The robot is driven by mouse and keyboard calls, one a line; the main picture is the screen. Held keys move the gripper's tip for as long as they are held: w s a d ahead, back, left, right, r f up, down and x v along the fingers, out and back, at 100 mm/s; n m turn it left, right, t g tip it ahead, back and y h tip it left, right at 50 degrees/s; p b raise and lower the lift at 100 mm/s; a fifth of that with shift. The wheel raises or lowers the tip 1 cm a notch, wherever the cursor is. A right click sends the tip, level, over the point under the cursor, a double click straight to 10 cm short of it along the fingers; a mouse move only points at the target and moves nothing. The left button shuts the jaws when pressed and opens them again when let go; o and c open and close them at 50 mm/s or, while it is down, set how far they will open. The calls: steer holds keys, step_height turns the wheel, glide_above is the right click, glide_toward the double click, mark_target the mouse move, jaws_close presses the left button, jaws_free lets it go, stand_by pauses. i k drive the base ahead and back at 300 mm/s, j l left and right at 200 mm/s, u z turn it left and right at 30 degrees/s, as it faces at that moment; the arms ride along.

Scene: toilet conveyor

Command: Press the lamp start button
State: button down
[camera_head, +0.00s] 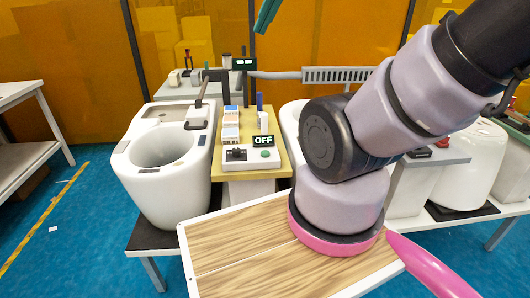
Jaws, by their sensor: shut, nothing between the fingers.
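A white control box (250,158) lies on the front of a yellow stand between two white toilets. It has a green round button (265,154) on its right and a black knob (236,154) on its left. A dark sign (263,141) reading OFF stands behind the button. No label marks the button as the lamp's. My gripper (265,16) shows only as slim teal fingertips at the top edge; they look shut and empty. They are high in the picture, apart from the button. The rest of the gripper is out of frame.
A white toilet (190,190) stands left of the stand; another is partly hidden behind my arm. Small boxes (231,125) and a blue upright piece (260,101) stand behind the control box. A wood-topped surface (235,255) is in front.

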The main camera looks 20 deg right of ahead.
mark_target(265, 153)
steer(key=i+l+z, duration=0.1)
steer(key=l, duration=0.6)
steer(key=i+l+z, duration=0.15)
steer(key=l, duration=0.15)
steer(key=i+l+z, duration=0.1)
steer(key=l, duration=0.25)
